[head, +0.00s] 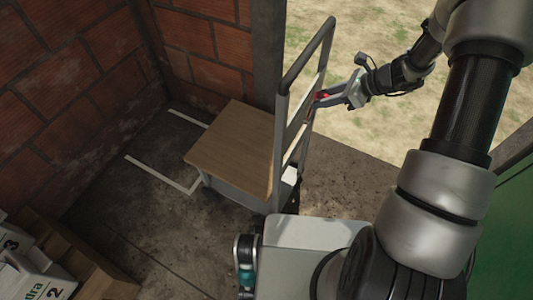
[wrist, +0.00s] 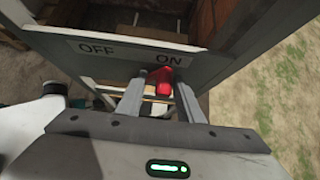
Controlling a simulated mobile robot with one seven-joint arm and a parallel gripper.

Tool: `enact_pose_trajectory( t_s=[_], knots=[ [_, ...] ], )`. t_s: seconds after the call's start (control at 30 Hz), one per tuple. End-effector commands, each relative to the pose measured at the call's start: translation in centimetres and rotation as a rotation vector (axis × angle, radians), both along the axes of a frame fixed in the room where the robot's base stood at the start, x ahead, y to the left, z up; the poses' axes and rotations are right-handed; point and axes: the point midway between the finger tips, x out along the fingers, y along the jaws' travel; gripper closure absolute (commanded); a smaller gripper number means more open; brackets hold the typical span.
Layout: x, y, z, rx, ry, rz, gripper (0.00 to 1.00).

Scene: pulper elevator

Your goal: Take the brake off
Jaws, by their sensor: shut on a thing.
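A trolley (head: 282,122) with a tall grey frame and a wooden-topped box stands in the middle of the head view. Its red brake lever (wrist: 162,80) shows in the wrist view just below the word ON on a plate (wrist: 130,51) marked OFF at left and ON at right. My gripper (head: 324,98) reaches the frame from the right. In the wrist view my gripper (wrist: 155,86) is shut on the red lever, whose lower part is partly hidden between the fingers.
Brick walls (head: 100,85) stand behind and left. White floor markings (head: 165,174) lie left of the trolley, with bare floor there. Boxes (head: 30,265) sit at lower left. Dry ground (head: 385,30) lies outside, beyond the opening. A green panel (head: 505,220) is at right.

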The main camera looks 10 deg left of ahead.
Motion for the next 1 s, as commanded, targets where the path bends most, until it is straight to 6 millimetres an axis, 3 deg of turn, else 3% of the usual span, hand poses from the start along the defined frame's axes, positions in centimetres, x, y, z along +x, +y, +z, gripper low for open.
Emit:
enact_pose_trajectory(
  t_s=[0.27,0.5,1.0],
  knots=[
    [0.4,-0.4,0.4,-0.008,-0.011,-0.014,0.79],
    [-1.1,0.3,1.2,-0.006,-0.010,-0.011,0.86],
    [-2.6,1.0,1.2,-0.002,0.000,-0.004,0.86]
  ],
)
